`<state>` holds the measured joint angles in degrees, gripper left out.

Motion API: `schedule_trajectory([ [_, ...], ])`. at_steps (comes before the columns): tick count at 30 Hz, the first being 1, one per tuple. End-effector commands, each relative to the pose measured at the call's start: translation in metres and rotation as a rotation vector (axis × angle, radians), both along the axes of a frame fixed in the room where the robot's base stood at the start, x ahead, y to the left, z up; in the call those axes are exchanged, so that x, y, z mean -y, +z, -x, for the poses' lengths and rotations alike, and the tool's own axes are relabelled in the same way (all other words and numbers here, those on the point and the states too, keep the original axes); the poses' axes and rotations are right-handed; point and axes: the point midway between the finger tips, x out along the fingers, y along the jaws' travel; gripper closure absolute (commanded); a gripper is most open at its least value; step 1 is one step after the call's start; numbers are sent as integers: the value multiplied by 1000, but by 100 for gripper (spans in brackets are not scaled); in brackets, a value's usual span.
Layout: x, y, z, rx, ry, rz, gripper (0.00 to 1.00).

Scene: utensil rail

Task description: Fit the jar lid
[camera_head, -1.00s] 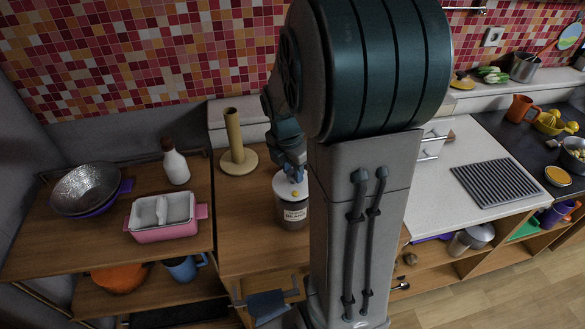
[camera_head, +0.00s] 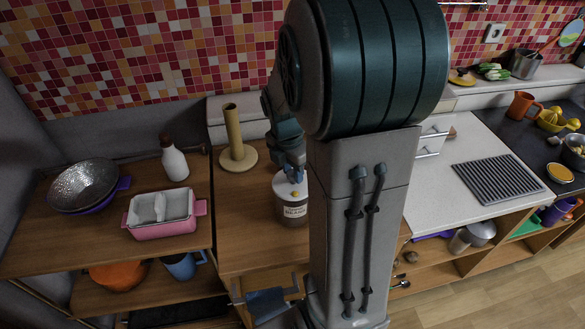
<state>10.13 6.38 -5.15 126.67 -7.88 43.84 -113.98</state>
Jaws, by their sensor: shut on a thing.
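The jar (camera_head: 292,213) stands upright on the wooden counter, with a label on its front, partly hidden on its right by my arm. The white jar lid (camera_head: 284,186) with a small yellowish knob lies at the jar's mouth. Whether it is fully seated cannot be told from here. My gripper (camera_head: 294,178) points down at the lid from above and is shut on it; the fingertips are small and partly hidden.
A tan paper-towel stand (camera_head: 237,145) is close behind the jar. To the left are a white bottle (camera_head: 174,162), a pink container (camera_head: 163,222) and a metal colander (camera_head: 84,185). Bare counter (camera_head: 240,205) lies left of the jar.

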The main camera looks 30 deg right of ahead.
Motion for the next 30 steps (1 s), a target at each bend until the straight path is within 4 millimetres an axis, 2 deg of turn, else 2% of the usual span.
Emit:
schedule_trajectory([
  [7,0,-6,0,0,0,0,100],
  [8,0,-5,0,0,0,0,63],
  [9,0,-5,0,0,0,0,52],
  [10,0,-5,0,0,0,0,46],
  [18,0,-4,0,0,0,0,46],
  [22,-1,4,-1,4,0,1,46],
  [26,-3,26,0,7,1,1,46],
  [30,-7,58,1,8,1,2,46],
])
